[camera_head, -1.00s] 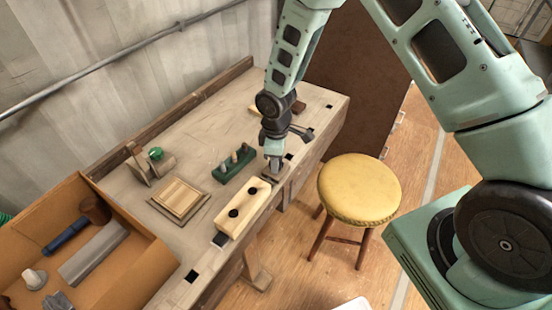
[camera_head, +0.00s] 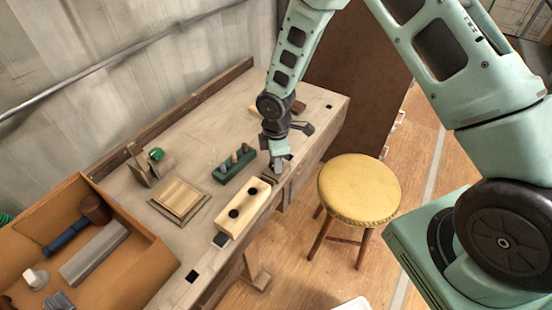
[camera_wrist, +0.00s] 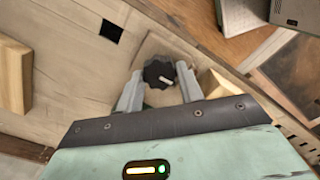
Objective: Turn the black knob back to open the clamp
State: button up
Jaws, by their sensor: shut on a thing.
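The black lobed knob (camera_wrist: 158,73) with a pale mark shows in the wrist view, between my two fingertips. It sits over a flat brown wooden piece (camera_wrist: 158,45), which seems to be part of the clamp. My gripper (camera_wrist: 158,82) is shut on the knob, with one finger on each side. In the head view, my gripper (camera_head: 278,168) points down at the front edge of the bench and hides the knob. How far the clamp is open cannot be told.
A pale wooden block (camera_head: 232,226) with two dark round spots lies beside the gripper on the workbench (camera_head: 150,228). A green holder (camera_head: 222,176) with pegs stands behind. An orange tool box (camera_head: 150,262) is at left. A yellow stool (camera_head: 358,188) stands on the floor at right.

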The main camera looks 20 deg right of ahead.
jog(key=o, duration=1)
notch_tip(320, 180, up, 18)
jog(key=b, duration=0.1)
jog(key=shift+f, duration=0.25)
